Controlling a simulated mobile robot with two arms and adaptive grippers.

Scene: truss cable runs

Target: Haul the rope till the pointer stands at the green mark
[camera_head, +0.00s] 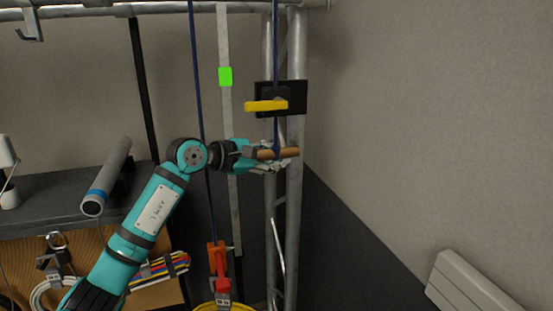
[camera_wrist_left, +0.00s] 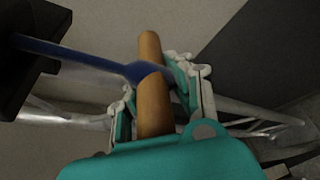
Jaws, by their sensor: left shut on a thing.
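My left gripper (camera_head: 275,155) is shut on a wooden handle (camera_head: 288,153), a round bar lying level. In the left wrist view the handle (camera_wrist_left: 152,95) sits between both fingers, with the blue rope (camera_wrist_left: 75,58) knotted around its middle. In the head view this rope (camera_head: 276,45) runs up from the handle past a yellow lever (camera_head: 266,105) on a black plate. The green mark (camera_head: 225,76) is high on a pale upright strip (camera_head: 224,40). An orange-red fitting (camera_head: 217,257) hangs low on the other blue rope (camera_head: 197,70), far below the mark. I cannot make out a separate pointer.
A grey truss upright (camera_head: 297,190) stands right behind the handle. A dark bench (camera_head: 50,195) with a grey tube (camera_head: 107,178) is at the left. A yellow rim (camera_head: 206,306) shows under the fitting. A white heater (camera_head: 465,285) is on the right wall.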

